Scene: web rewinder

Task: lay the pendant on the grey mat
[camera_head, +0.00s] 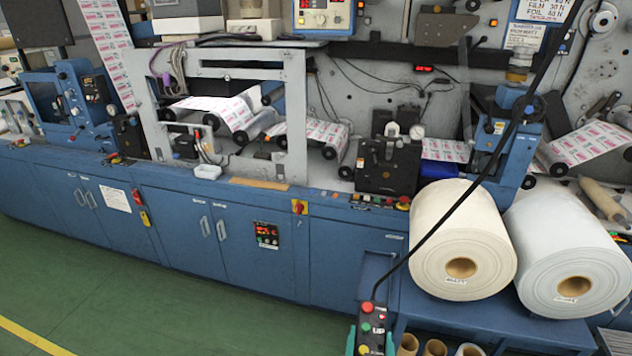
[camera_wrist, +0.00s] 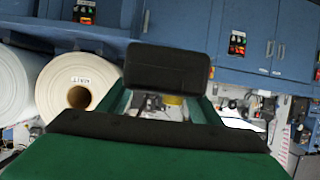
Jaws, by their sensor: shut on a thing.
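The pendant (camera_head: 372,322) is a dark control box with red and green buttons and the word UP. It hangs upright at the end of a black cable, at the bottom middle of the head view. My gripper (camera_head: 370,343) is shut on it, with a green finger on each side of its lower part. The pendant's lower end is cut off by the picture edge. In the wrist view a dark block (camera_wrist: 168,68) shows at the far end of the green fingers; I cannot tell how much of it is the pendant. I cannot make out the grey mat in either view.
Two large paper rolls (camera_head: 462,240) rest on a blue stand (camera_head: 440,322) right of the pendant, with several brown cores below. Blue cabinets (camera_head: 180,225) stand behind. The black cable (camera_head: 465,190) runs up to the right. Green floor (camera_head: 150,310) is clear at left.

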